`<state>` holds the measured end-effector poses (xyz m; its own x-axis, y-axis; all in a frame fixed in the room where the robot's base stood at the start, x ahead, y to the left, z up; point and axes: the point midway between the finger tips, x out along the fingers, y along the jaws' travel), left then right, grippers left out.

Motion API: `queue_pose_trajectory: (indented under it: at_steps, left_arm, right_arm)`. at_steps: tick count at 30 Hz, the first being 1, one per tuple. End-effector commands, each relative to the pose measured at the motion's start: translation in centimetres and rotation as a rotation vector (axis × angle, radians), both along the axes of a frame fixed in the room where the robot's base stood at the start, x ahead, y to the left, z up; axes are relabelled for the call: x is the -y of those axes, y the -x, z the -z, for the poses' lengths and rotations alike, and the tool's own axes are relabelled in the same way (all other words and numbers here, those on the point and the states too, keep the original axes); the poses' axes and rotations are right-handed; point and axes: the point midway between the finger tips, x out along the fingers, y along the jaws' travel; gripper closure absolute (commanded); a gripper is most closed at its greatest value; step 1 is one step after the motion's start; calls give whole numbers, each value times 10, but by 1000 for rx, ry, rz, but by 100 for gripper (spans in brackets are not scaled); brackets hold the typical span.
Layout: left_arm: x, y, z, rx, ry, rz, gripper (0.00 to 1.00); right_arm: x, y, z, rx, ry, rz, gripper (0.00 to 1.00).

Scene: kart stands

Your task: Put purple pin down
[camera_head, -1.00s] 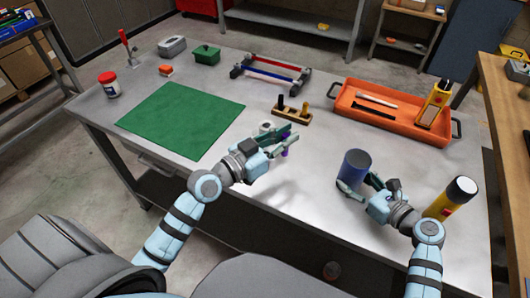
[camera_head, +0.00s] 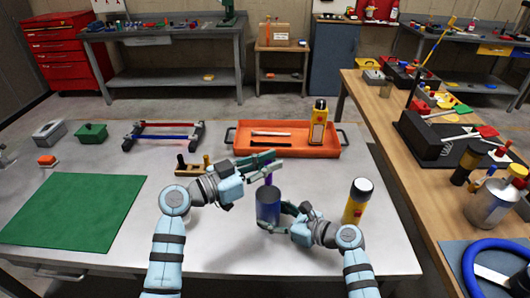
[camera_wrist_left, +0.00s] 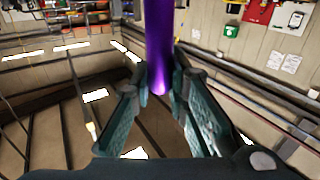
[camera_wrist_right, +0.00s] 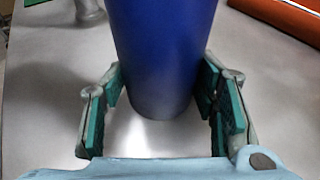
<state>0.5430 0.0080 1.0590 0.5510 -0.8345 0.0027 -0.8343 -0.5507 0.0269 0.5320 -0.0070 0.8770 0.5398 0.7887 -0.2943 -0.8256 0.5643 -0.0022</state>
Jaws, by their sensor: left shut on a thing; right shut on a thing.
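The purple pin (camera_head: 268,179) is held by my left gripper (camera_head: 268,163) and points downward just above or behind the blue cylinder's top in the head view; I cannot tell which. In the left wrist view the purple pin (camera_wrist_left: 158,45) sits between the closed fingertips. My right gripper (camera_head: 277,215) is shut on the blue cylinder (camera_head: 268,207), which stands upright at the table's front middle. In the right wrist view the blue cylinder (camera_wrist_right: 162,55) has a finger on each side.
A wooden pin block (camera_head: 187,170) with a black and a tan pin stands left of my left gripper. An orange tray (camera_head: 235,140) lies behind. A yellow-black bottle (camera_head: 357,203) stands close right of my right gripper. A green mat (camera_head: 75,210) lies left.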

Motion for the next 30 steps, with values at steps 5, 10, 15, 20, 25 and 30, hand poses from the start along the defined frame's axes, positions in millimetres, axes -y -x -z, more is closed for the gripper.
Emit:
queue_pose_trajectory:
  at_steps: [5,10,15,20,25,30]
  left_arm:
    - [0,0,32,-4,0,-2,100]
    - [-1,0,52,-2,0,-1,100]
    - [-1,0,60,-1,-1,-3,100]
    - [-1,0,60,1,-1,-3,100]
    - [-1,0,60,0,-1,-3,66]
    - [-1,0,60,0,-1,-2,62]
  right_arm:
    - [1,2,5,-10,6,-2,71]
    - [0,2,5,-10,6,-2,71]
    - [0,2,5,-10,6,-2,71]
    - [0,2,5,-10,6,-2,71]
    - [0,2,5,-10,6,-2,71]
    - [0,2,5,-9,5,-2,71]
